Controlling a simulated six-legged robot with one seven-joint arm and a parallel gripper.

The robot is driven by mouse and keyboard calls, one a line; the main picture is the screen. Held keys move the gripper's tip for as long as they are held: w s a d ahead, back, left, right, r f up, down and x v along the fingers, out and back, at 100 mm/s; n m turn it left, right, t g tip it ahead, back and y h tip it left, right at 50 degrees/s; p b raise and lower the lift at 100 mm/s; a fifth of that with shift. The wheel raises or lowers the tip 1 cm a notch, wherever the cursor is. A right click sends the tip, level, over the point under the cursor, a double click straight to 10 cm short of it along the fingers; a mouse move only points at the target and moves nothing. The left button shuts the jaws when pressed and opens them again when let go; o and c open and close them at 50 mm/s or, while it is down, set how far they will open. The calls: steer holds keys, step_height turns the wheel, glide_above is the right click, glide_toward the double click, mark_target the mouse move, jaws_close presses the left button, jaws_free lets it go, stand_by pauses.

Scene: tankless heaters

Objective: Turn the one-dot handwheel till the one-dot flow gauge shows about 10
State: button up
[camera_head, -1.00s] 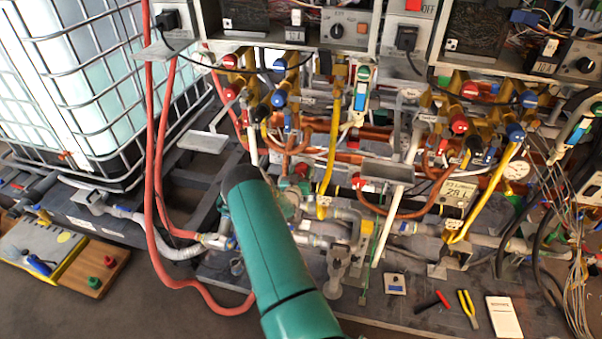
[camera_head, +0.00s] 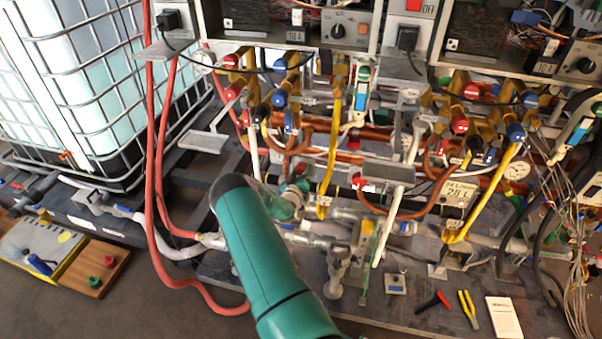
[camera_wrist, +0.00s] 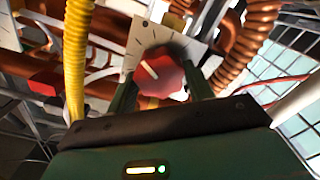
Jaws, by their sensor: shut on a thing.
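A red handwheel (camera_wrist: 160,76) with a white pointer line sits before a pale plate with dark tick marks (camera_wrist: 146,38) in the wrist view. My gripper (camera_wrist: 162,88) has one finger on each side of the handwheel and is shut on it. The pointer line slants toward the upper left. I cannot make out a one-dot mark on either handwheel or gauge.
A yellow pipe (camera_wrist: 77,60) runs close left of my gripper. Red hoses (camera_head: 155,200) hang left of my arm. A small display panel (camera_head: 457,193) has blurred digits.

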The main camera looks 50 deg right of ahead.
steer(key=o, duration=0.7)
steer(key=shift+a, duration=0.1)
steer(key=v, duration=1.3)
steer(key=shift+s+a, duration=0.15)
steer(key=shift+a, duration=0.1)
